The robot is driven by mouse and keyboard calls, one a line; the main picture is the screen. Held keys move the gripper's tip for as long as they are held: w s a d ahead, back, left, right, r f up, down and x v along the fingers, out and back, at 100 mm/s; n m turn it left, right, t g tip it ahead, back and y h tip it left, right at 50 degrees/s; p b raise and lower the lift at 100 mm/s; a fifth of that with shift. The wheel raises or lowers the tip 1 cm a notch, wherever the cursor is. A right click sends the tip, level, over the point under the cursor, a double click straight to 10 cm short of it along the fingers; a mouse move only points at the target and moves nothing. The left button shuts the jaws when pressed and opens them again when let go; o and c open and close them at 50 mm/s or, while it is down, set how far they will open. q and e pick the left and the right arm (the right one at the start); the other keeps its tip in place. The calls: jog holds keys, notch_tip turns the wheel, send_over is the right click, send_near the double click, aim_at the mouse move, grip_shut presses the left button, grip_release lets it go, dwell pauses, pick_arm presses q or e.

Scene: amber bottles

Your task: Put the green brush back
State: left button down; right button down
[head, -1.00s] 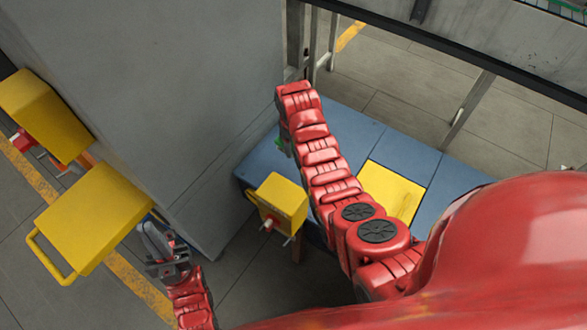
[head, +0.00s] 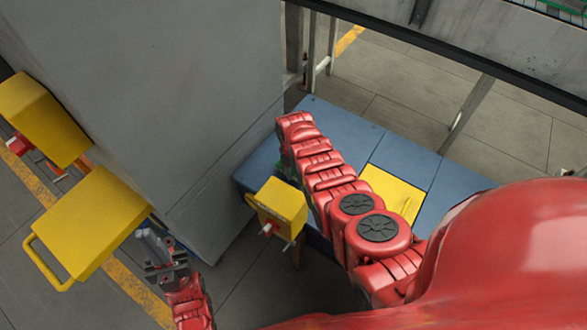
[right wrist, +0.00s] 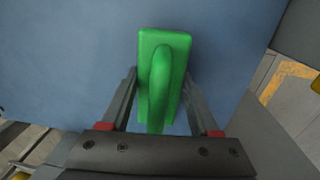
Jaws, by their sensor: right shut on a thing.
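The green brush (right wrist: 165,75), a block with a raised handle, is in the right wrist view. My right gripper (right wrist: 160,95) is shut on it, with one finger along each side. The brush is over the blue bench top (right wrist: 70,60); whether it touches that surface I cannot tell. In the head view only a bit of green (head: 287,168) shows beside my right arm, which hides that gripper. The blue bench (head: 405,155) has a yellow square (head: 385,192) set in it. My left gripper (head: 156,250) is low at the left, by the grey cabinet's foot; its jaws are unclear.
A large grey cabinet (head: 150,90) fills the upper left, close to the bench. Yellow boxes (head: 85,225), (head: 40,115) and (head: 282,203) stick out around it. A metal frame with a dark rail (head: 460,65) stands behind the bench.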

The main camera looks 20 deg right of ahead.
jog(key=shift+f, duration=0.15)
jog(key=shift+c, duration=0.6)
grip_release()
jog(key=shift+a+r+p, duration=0.1)
jog(key=shift+r+p, duration=0.4)
jog(key=shift+r, duration=0.6)
notch_tip(320, 180, up, 10)
jog(key=shift+s+a, duration=0.3)
jog(key=shift+s, duration=0.05)
